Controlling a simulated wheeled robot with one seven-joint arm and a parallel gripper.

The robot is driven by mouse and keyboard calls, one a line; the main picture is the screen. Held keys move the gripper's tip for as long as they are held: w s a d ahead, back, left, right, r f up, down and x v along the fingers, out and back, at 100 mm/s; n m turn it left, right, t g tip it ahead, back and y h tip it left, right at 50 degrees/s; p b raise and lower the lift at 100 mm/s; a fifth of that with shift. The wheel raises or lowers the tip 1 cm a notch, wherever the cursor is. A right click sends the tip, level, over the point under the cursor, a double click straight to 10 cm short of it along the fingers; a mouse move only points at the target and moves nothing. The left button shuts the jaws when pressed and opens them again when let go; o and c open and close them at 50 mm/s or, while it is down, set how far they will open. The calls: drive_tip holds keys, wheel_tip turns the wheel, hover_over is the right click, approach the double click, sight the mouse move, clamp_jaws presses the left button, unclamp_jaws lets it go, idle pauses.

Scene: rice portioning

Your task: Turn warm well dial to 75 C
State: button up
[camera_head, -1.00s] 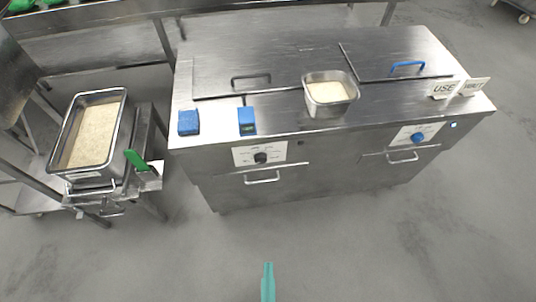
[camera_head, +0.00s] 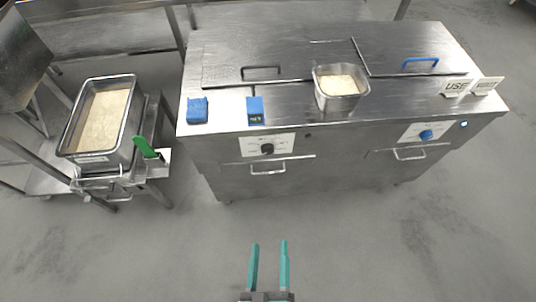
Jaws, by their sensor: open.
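The steel counter unit (camera_head: 330,165) has two dials on its front. A black dial (camera_head: 267,149) sits on a white plate at the left, above a bar handle. A blue dial (camera_head: 426,134) sits on a white plate at the right. The markings are too small to read, and I cannot tell which dial is the warm well's. My gripper (camera_head: 270,243) has two teal fingers, spread apart and empty. It shows at the bottom centre, over the floor in front of the unit, apart from both dials.
On top stand a steel pan of rice (camera_head: 340,86), a blue cloth-like block (camera_head: 197,110), a blue device with a display (camera_head: 255,110) and two sign cards (camera_head: 470,87). Left, a cart holds a large rice pan (camera_head: 136,120) and a green-handled tool (camera_head: 146,148). The front floor is clear.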

drive_tip(key=w+a+f+n+t+y, duration=0.1)
drive_tip(key=w+f+n, duration=0.2)
drive_tip(key=w+n, duration=0.45)
drive_tip(key=w+f+n+t, duration=0.1)
drive_tip(key=w+f+n, duration=0.3)
drive_tip(key=n, duration=0.6)
drive_tip(key=n+y, duration=0.2)
drive_tip(key=n, duration=1.3)
approach(268, 152)
drive_tip(key=w, duration=0.3)
drive_tip(key=w+a, duration=0.1)
drive_tip(key=w, duration=0.4)
drive_tip(key=shift+w+a+r, duration=0.1)
drive_tip(key=shift+w+a, duration=0.05)
drive_tip(key=shift+w, duration=0.2)
drive_tip(key=shift+c, duration=0.4)
drive_tip(key=c, duration=1)
drive_tip(key=shift+m, duration=0.25)
